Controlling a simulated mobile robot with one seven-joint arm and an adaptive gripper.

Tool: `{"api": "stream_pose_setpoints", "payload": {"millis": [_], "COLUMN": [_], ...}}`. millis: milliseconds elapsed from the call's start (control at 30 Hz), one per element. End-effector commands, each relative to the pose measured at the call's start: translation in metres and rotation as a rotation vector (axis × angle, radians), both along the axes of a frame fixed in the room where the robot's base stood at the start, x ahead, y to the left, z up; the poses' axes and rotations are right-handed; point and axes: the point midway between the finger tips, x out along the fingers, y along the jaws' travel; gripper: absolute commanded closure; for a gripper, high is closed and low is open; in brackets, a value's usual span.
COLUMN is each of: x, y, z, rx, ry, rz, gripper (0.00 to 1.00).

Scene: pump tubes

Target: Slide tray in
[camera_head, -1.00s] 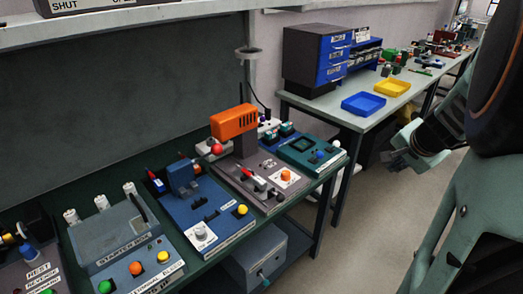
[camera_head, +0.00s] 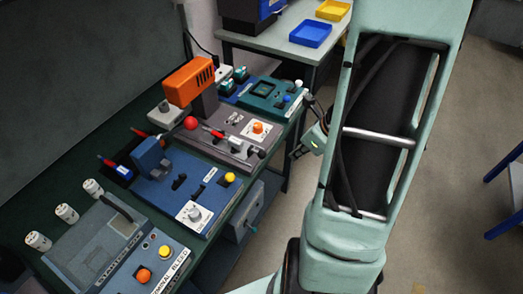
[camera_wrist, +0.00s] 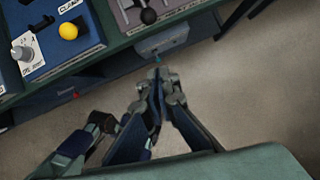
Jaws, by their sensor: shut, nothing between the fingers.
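No part is marked as the tray, so I cannot tell which one it is. A blue tray (camera_head: 311,34) and a yellow tray (camera_head: 333,10) lie on the far table in the head view. A grey box (camera_head: 240,222) with a teal knob (camera_head: 252,230) sits below the bench top; the box (camera_wrist: 172,40) also shows in the wrist view, with its knob just beyond my fingertips. My gripper (camera_wrist: 158,80) is shut and empty. In the head view it is beside the bench's right edge, partly hidden by my arm.
The bench holds a teal unit (camera_head: 268,92), a grey unit with an orange block (camera_head: 190,82), a blue unit (camera_head: 178,190) and a grey unit with coloured buttons (camera_head: 115,250). Floor (camera_head: 440,200) is open to the right. A blue-legged stand (camera_head: 505,185) is at the far right.

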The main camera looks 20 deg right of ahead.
Motion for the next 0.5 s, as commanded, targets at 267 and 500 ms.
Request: {"api": "stream_pose_setpoints", "payload": {"millis": [267, 500], "x": [0.005, 0.024], "y": [0.007, 0.016], "z": [-0.02, -0.067], "rx": [0.028, 0.026], "ry": [0.01, 0.01], "rz": [-0.031, -0.029], "gripper": [1.0, 1.0]}}
